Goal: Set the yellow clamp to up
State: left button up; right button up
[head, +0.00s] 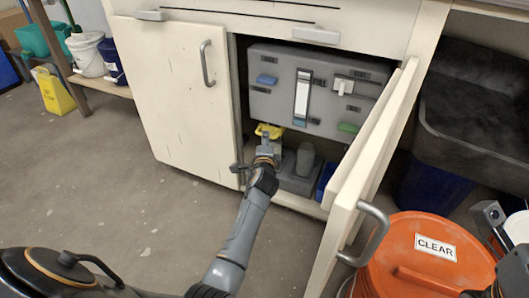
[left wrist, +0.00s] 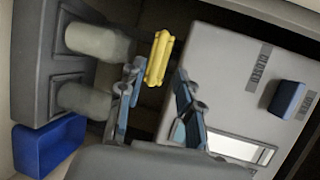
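The yellow clamp (head: 269,130) is at the lower left edge of a grey panel (head: 268,97) inside the open cabinet. In the left wrist view the yellow clamp (left wrist: 159,57) is a short ribbed bar, near my fingertips. My left gripper (head: 265,151) reaches into the cabinet just below the clamp. In the left wrist view its two fingers (left wrist: 159,72) are apart, with the clamp between or just beyond their tips; a gap shows on the right side. Contact cannot be told. Part of my right gripper (head: 488,214) shows at the right edge; its fingers are unclear.
The open cabinet door (head: 366,165) stands right of my left arm. An orange bucket (head: 424,255) labelled CLEAR stands at the lower right.

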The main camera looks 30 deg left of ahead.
pick_arm(q)
jog(key=v, duration=0.7)
jog(key=shift+s+d, duration=0.2)
jog(key=shift+s, duration=0.1)
jog(key=shift+r, duration=0.2)
